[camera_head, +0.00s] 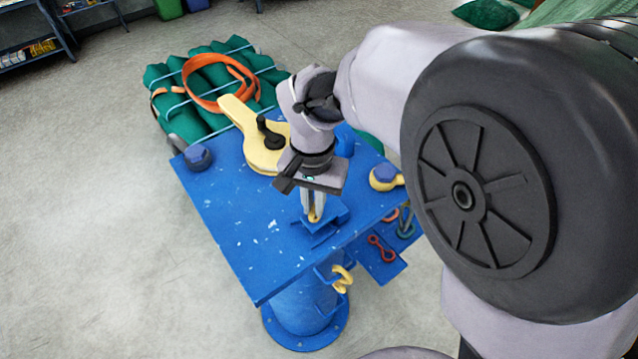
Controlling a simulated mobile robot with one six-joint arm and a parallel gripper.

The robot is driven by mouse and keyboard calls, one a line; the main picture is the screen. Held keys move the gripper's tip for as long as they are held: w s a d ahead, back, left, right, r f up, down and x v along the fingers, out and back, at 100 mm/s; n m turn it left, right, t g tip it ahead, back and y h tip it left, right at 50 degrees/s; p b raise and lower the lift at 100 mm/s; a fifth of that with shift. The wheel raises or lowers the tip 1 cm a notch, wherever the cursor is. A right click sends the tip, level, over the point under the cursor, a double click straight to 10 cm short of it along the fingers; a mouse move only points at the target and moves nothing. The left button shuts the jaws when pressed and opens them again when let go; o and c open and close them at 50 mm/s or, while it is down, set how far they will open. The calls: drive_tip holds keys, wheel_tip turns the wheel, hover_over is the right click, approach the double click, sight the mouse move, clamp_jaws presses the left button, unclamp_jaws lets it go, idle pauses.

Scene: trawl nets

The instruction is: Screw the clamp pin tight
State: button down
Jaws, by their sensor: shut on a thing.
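My gripper (313,208) points down over the front right part of the blue table (232,237). Its jaws are shut on a small yellow thing (315,217), likely the clamp pin, at a blue bracket (328,222) on the table top. Only a little of the yellow shows between and below the fingers. The pin's thread and how deep it sits are hidden by the gripper and the bracket.
A yellow tool with a black knob (263,150) lies behind my gripper. Blue-capped pieces stand at the left corner (198,157) and right edge (385,176). Green net rolls (205,75) with an orange strap lie behind. The table's front left is clear.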

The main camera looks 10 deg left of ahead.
drive_tip(key=m+b, duration=0.3)
drive_tip(key=m, duration=0.4)
drive_tip(key=shift+w, duration=0.1)
drive_tip(key=m+b, duration=0.3)
drive_tip(key=m, duration=0.3)
drive_tip(key=shift+m+b, duration=0.3)
drive_tip(key=m+b, duration=0.3)
drive_tip(key=m, duration=0.3)
drive_tip(key=m+b, duration=0.2)
drive_tip(key=m, duration=0.3)
drive_tip(key=shift+r+m+b, duration=0.1)
drive_tip(key=shift+m+b, duration=0.2)
drive_tip(key=c, duration=1.5)
unclamp_jaws()
